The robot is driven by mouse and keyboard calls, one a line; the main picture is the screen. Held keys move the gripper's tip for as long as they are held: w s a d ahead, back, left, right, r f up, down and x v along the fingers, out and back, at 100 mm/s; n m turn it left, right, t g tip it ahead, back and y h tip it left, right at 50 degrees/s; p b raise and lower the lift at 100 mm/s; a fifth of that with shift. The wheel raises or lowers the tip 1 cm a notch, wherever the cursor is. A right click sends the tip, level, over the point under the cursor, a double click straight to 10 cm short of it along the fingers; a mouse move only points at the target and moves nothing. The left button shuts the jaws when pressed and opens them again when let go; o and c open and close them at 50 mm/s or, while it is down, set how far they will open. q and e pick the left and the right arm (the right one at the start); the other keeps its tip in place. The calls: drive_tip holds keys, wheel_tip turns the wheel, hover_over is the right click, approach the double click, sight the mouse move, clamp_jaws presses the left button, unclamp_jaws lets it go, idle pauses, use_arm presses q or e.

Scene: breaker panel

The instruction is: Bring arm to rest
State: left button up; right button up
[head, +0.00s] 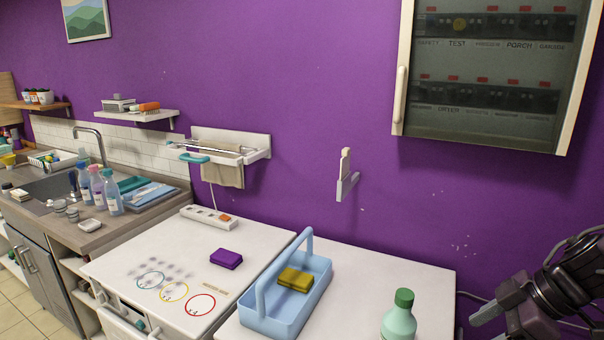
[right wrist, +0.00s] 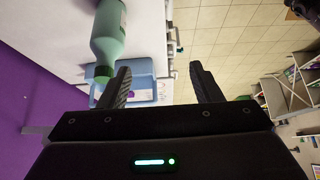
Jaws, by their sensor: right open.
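My right gripper (head: 488,318) is at the lower right of the head view, beside the white counter and well below the breaker panel. In the right wrist view its two dark fingers (right wrist: 159,70) stand apart with nothing between them. The breaker panel (head: 475,128) hangs on the purple wall at the upper right. Rows of dark breakers with labels and red tags show behind its tinted front, and a pale handle (head: 400,95) runs along its left edge. My left gripper is not in view.
A green bottle (head: 399,320) stands on the counter (head: 430,285) near my right gripper; it also shows in the right wrist view (right wrist: 107,35). A blue caddy (head: 275,318) holds a yellow sponge (head: 295,280). A purple sponge (head: 226,258) lies farther left. A wall hook (head: 346,180) sticks out.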

drive_tip(key=w+a+f+t, duration=0.3)
drive_tip(key=a+f, duration=0.3)
drive_tip(key=a, duration=0.3)
drive_tip(key=w+a+f+t, duration=0.35)
drive_tip(key=a+f, duration=0.25)
drive_tip(key=a, duration=0.3)
drive_tip(key=s+d+f+m+g+h, duration=0.25)
drive_tip(key=s+f+m, duration=0.2)
drive_tip(key=s, duration=0.45)
drive_tip(key=s+d+f+m+g+h, duration=0.25)
drive_tip(key=s+f+m+g, duration=0.2)
drive_tip(key=s, duration=0.45)
wheel_tip(320, 180, down, 30)
drive_tip(key=s, duration=0.2)
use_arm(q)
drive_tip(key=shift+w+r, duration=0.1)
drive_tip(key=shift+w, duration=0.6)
use_arm(e)
drive_tip(key=s+d+f+g, duration=0.2)
drive_tip(key=s+d+f, duration=0.1)
drive_tip(key=s+f, duration=1.4)
drive_tip(key=shift+s+f+h, duration=0.3)
drive_tip(key=shift+s+f, duration=0.1)
drive_tip(key=shift+s, duration=0.85)
